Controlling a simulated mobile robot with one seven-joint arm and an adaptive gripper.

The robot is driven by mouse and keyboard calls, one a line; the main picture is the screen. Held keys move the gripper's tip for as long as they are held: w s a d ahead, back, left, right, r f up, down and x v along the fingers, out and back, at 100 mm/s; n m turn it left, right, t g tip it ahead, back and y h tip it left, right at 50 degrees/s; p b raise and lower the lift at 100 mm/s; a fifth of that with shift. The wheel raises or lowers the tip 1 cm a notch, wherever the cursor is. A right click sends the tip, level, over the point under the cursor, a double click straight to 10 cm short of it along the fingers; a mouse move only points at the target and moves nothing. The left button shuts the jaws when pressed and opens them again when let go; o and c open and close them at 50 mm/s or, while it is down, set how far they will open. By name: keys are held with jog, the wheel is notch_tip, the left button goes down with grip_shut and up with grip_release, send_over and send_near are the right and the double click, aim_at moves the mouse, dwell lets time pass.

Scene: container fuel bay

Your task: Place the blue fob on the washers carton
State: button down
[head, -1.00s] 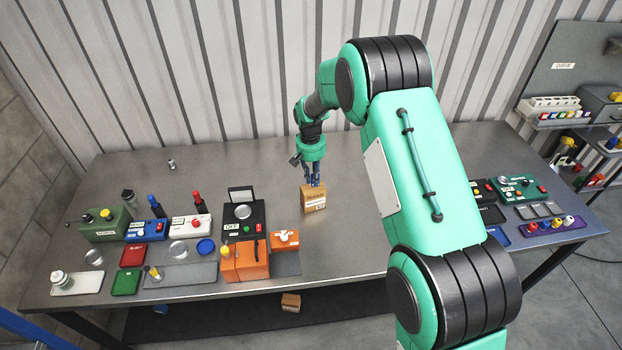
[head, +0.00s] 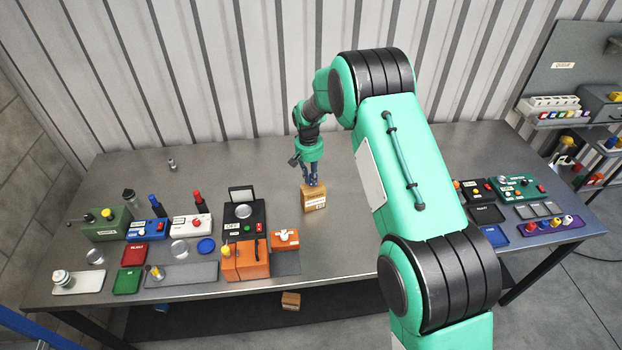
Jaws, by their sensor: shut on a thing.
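A small brown cardboard carton (head: 314,202) with a white label stands on the metal bench, right of the middle cluster of devices. Its label is too small to read, so I cannot confirm it is the washers carton. My gripper (head: 311,183) points down right at the carton's top. It is shut on a small bluish thing, which fits the blue fob but is mostly hidden between the dark fingers. I cannot tell whether that thing touches the carton.
An orange box (head: 245,261) and a black device with a raised lid (head: 243,222) stand left of the carton. Trays and coloured devices fill the bench's left end. A purple tray (head: 550,226) and other devices are at the right. Bench around the carton is clear.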

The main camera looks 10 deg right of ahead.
aim_at(310, 174)
jog(key=shift+f, duration=0.45)
jog(key=shift+f, duration=0.1)
jog(key=c, duration=1.7)
grip_release()
jog(key=r, duration=0.4)
jog(key=r+b, duration=0.1)
jog(key=r, duration=0.7)
jog(key=shift+a+r, duration=0.15)
jog(key=shift+a, duration=0.1)
